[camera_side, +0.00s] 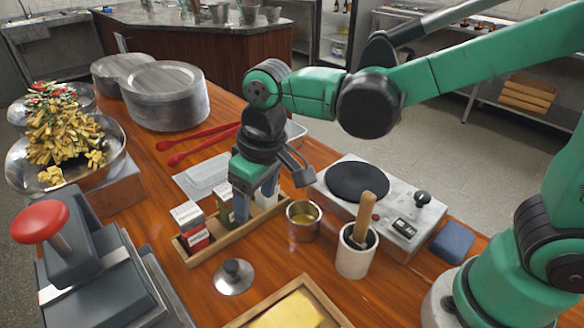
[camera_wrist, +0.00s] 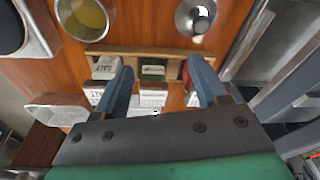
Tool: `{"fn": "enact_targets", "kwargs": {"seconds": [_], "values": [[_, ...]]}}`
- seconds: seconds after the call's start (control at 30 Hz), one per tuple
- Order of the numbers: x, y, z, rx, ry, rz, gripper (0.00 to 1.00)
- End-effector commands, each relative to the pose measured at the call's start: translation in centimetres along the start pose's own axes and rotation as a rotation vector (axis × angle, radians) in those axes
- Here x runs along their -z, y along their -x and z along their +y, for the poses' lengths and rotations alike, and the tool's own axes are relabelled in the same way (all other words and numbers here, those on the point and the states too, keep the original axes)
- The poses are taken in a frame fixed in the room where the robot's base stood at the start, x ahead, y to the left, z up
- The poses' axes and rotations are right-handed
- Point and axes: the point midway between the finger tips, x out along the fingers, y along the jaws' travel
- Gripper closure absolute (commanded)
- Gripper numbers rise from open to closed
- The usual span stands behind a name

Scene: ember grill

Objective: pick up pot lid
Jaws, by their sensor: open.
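The pot lid (camera_side: 233,277) is a small silver disc with a dark knob, lying flat on the wooden table at the front. In the wrist view the lid (camera_wrist: 194,20) is at the top, right of centre, beyond the fingertips. My gripper (camera_side: 255,205) is open, pointing down over the wooden tray of small boxes, behind the lid in the side view. In the wrist view the blue fingers of my gripper (camera_wrist: 163,78) stand apart over the boxes, with nothing clearly held. A small metal pot (camera_side: 303,222) of yellow liquid stands right of the gripper.
The wooden tray (camera_side: 196,262) holds several boxes. A white crock (camera_side: 352,262) with a wooden handle stands beside the pot, near a hot plate (camera_side: 358,182). A red-knobbed press (camera_side: 75,250) and a tray with a yellow block (camera_side: 292,312) flank the lid.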

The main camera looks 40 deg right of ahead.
Motion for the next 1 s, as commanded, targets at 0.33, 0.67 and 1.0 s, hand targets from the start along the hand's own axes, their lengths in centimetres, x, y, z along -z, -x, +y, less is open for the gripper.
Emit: {"fn": "enact_targets", "kwargs": {"seconds": [0.33,0.67,1.0], "values": [[0.4,-4.5,-5.8,-0.013,0.11,-0.171,0.34],[-0.3,-8.3,-5.8,-0.015,0.111,-0.176,0.34],[-0.6,-10.0,-5.8,-0.014,0.111,-0.175,0.34]]}}
